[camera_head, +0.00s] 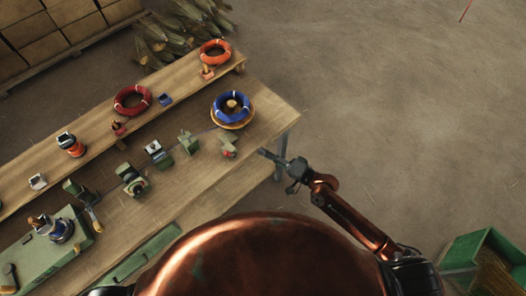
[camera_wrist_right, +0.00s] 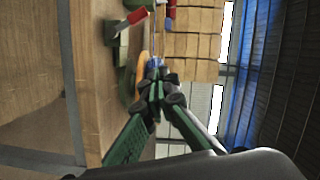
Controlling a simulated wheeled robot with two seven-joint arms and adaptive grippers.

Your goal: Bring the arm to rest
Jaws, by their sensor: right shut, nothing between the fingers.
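My right arm (camera_head: 352,212) reaches in from the lower right, copper-coloured with dark joints. My right gripper (camera_head: 266,154) is beside the workbench's right end, near its corner, shut and empty. In the right wrist view its green and dark fingers (camera_wrist_right: 157,78) come together, with the bench edge to their left. A blue ring (camera_head: 232,106) lies on a round wooden dish (camera_head: 233,123) on the bench, apart from the gripper. My left gripper is not in view.
The workbench (camera_head: 185,185) carries several green tools, including a clamp (camera_head: 188,142) and a winding device (camera_head: 131,180). Red (camera_head: 132,100) and orange (camera_head: 215,53) rings lie on the back shelf. A green crate (camera_head: 482,258) stands at the lower right.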

